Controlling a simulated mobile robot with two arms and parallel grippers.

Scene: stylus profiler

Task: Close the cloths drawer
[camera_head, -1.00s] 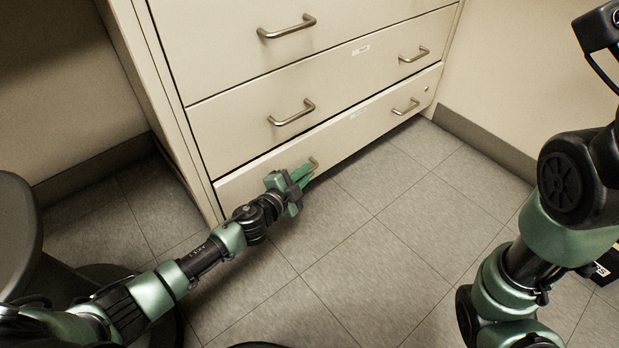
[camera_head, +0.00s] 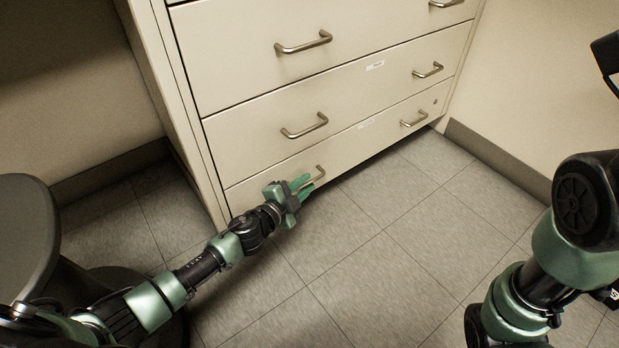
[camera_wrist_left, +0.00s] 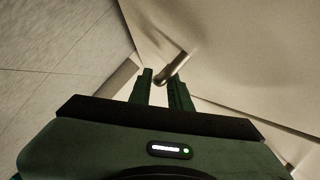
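The cream cabinet's bottom drawer (camera_head: 345,148) has two metal bar handles and a small label too small to read. Its front looks nearly flush with the drawers above; I cannot tell whether a small gap remains. My left gripper (camera_head: 310,183) is at the drawer's left handle (camera_head: 321,170), its green fingers apart. In the left wrist view, the handle's end (camera_wrist_left: 163,77) lies between the fingertips, with some space visible beside it. The gripper partly hides the handle in the head view. My right gripper is out of view.
Further drawers with bar handles (camera_head: 305,126) are above. A dark round stool (camera_head: 28,235) stands at the left. The grey tiled floor (camera_head: 385,265) in front of the cabinet is clear. A wall (camera_head: 530,90) rises at the right.

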